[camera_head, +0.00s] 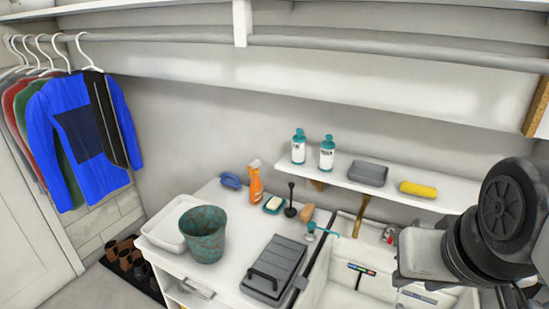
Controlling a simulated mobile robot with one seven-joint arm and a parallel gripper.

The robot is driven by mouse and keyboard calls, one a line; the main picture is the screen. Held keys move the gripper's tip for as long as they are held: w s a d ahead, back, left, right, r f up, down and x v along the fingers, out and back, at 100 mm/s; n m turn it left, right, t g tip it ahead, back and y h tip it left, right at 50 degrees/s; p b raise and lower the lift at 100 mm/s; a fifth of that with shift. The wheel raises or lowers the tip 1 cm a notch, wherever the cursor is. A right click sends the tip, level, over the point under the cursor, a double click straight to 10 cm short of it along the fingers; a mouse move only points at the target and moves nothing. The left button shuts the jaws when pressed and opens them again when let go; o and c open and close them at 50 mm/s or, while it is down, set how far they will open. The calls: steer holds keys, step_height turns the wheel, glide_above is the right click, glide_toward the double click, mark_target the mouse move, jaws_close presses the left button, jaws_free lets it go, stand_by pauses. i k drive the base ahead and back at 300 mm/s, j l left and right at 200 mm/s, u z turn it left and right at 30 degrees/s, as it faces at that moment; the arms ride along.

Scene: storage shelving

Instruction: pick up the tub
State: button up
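A white, shallow, open tub (165,234) sits at the left end of the white counter. A teal, mottled bucket (203,236) stands upright in front of its right side and hides part of it. I cannot tell whether the two touch. My arm reaches in from the right edge. The grey block at its end, my gripper (424,254), is over the sink area, far to the right of the tub. Its fingers cannot be made out, and nothing is seen held in it.
A grey case (271,272) lies on the counter right of the bucket. An orange spray bottle (255,183), a soap dish (273,204) and a black plunger-like tool (290,203) stand behind. A wall shelf (340,186) holds bottles. Clothes (75,130) hang at left.

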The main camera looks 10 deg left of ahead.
mark_target(204, 228)
steer(key=j+u, duration=0.95)
steer(key=i+j+z, duration=0.3)
steer(key=i+j, duration=0.15)
steer(key=j, duration=0.15)
steer(key=i+j+z, duration=0.15)
steer(key=j, duration=0.15)
steer(key=i+j+z, duration=0.2)
steer(key=j, duration=0.15)
steer(key=i+j+z, duration=0.15)
steer(key=j, duration=0.2)
steer(key=i+j+z, duration=0.15)
steer(key=j, duration=0.25)
